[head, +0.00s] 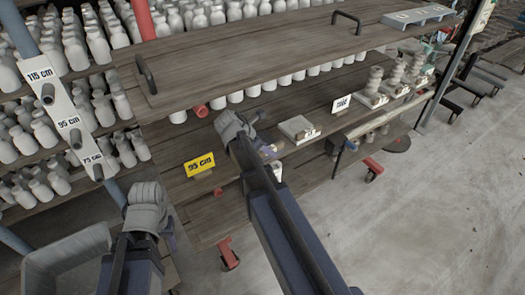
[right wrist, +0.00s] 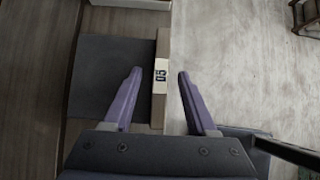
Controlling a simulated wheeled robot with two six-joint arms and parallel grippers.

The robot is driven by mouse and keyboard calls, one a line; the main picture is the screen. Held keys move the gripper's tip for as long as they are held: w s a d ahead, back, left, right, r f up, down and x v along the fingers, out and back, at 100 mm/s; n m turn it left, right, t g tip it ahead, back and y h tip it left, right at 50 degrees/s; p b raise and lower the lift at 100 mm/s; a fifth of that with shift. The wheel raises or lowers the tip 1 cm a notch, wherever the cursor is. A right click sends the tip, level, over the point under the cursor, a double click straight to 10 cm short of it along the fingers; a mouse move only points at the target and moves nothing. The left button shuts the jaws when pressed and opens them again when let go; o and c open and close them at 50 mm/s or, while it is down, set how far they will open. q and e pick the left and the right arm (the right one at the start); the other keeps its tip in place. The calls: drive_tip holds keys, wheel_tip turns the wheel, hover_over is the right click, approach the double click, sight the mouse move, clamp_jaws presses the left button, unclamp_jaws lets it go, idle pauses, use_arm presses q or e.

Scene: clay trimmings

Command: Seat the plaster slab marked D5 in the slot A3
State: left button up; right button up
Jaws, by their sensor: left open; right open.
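The plaster slab marked D5 shows in the right wrist view (right wrist: 161,105) as a narrow tan edge with a white label. My right gripper (right wrist: 158,75) is open, with one purple finger on each side of this edge. In the head view my right gripper (head: 268,152) is over the lower wooden shelf, and its arm hides much of what lies beneath. My left gripper (head: 168,232) is at the lower left, apart from the slab, its fingers mostly hidden behind the wrist. I cannot read any A3 mark; a grey block with small labels (head: 418,16) lies on the top board.
The top board (head: 250,55) with black handles overhangs the lower shelf. Bottles crowd the left racks. Floor (head: 430,200) at right is clear.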

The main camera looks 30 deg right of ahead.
drive_tip(key=shift+c, duration=0.4)
clamp_jaws()
idle(1.0)
